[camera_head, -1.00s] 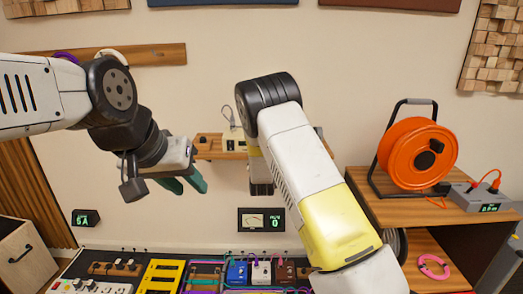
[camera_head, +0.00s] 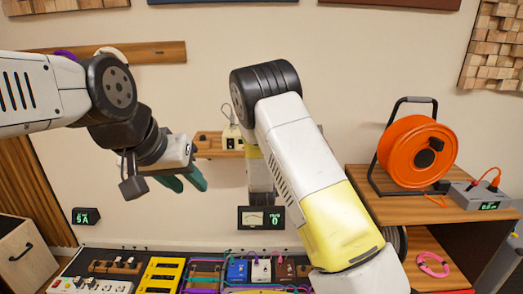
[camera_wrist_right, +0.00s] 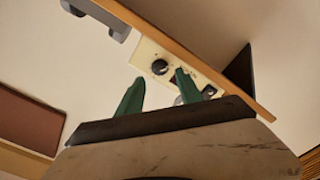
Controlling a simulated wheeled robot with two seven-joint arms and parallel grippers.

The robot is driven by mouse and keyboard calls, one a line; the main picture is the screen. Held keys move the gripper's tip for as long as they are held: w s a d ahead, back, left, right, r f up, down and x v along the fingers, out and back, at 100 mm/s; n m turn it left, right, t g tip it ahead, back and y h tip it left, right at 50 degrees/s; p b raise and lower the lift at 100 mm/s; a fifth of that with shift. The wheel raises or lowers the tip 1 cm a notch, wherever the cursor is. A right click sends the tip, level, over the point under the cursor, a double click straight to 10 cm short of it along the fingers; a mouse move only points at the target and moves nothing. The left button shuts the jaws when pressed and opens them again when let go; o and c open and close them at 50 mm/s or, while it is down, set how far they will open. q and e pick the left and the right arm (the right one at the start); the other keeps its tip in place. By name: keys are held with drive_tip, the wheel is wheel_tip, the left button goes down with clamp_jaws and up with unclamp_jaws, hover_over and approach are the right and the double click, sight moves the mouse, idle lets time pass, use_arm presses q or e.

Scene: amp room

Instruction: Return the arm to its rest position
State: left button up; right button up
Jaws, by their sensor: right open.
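My right arm (camera_head: 300,145), white with a yellow section, rises from the lower right of the head view with its black elbow joint near the middle. Its forearm is partly hidden behind the upper part. In the right wrist view, my right gripper (camera_wrist_right: 159,76) has two green fingers standing apart with nothing gripped. Beyond them is a cream box with a black knob (camera_wrist_right: 160,66) on a wooden shelf. My left gripper (camera_head: 184,180) hangs at the left of the head view, its green fingers apart and empty.
The small wall shelf (camera_head: 215,152) is behind my right arm. An orange cable reel (camera_head: 405,153) and a grey power box (camera_head: 480,197) stand on a wooden cabinet (camera_head: 400,207) at the right. Below lies a pedalboard with several pedals (camera_head: 237,270) and a yellow rack (camera_head: 160,274).

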drive_tip(key=shift+s, duration=1)
drive_tip(key=s+d+r+m+g+y, duration=0.3)
drive_tip(key=s+d+r+m+g, duration=0.35)
drive_tip(key=s+r, duration=0.6)
drive_tip(key=s+d+r+m+g, duration=0.1)
drive_tip(key=s+d+g, duration=0.1)
drive_tip(key=s, duration=1.1)
drive_tip(key=s+d+r+m+g, duration=0.1)
drive_tip(key=s+d, duration=0.4)
drive_tip(key=s, duration=0.9)
drive_tip(key=shift+d+r+g+h, duration=0.25)
drive_tip(key=shift+r+g+h, duration=0.25)
drive_tip(key=shift+g, duration=0.65)
use_arm(q)
drive_tip(key=shift+c, duration=0.5)
use_arm(e)
drive_tip(key=shift+r, duration=0.1)
